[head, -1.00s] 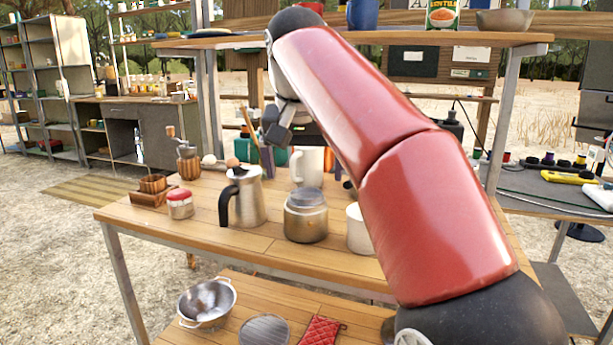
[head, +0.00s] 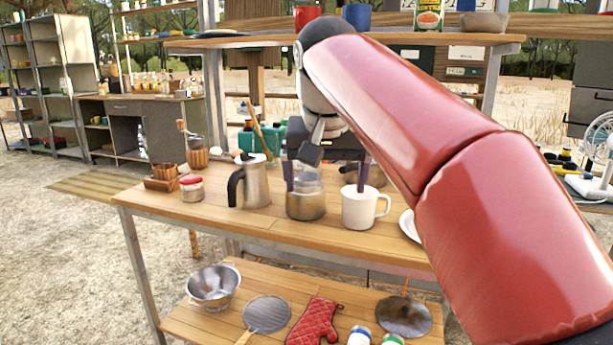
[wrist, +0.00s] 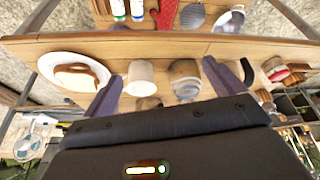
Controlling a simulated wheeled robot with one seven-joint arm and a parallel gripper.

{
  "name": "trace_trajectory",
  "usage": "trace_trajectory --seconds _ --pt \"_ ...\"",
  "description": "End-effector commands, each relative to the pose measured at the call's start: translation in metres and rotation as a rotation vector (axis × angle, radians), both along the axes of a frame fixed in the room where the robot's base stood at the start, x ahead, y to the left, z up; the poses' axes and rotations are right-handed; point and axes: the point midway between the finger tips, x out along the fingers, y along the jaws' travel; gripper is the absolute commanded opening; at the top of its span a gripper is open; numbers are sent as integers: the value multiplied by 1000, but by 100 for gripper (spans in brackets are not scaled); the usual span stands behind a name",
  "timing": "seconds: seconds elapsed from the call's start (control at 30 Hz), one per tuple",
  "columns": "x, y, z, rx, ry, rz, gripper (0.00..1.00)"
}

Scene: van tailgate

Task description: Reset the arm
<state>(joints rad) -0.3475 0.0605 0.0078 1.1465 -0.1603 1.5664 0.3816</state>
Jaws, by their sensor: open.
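My gripper (head: 325,178) is open and empty above the worktable. Nothing lies between the fingertips. I cannot tell the exact gap between the fingers and the vessels.
A metal coffee pot (head: 256,188) and a red-lidded jar (head: 191,190) stand left of the glass jar. A colander (head: 213,285) and red mitt (head: 314,322) lie on the lower shelf.

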Motion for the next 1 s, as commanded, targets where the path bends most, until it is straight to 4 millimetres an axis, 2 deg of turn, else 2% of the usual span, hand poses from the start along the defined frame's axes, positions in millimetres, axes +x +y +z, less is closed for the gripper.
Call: trace_trajectory --seconds 0.27,0.47,0.7,0.83,0.9,1.0 --pt "-41 -42 -33 -1 -16 25 94" --pt "-99 -82 -92 3 -41 46 94" --pt "-171 -113 -185 4 -75 56 94" --pt "-197 -120 -223 3 -87 56 94" --pt "-205 -122 -236 2 -91 56 94" --pt "-210 -123 -245 1 -94 55 94"
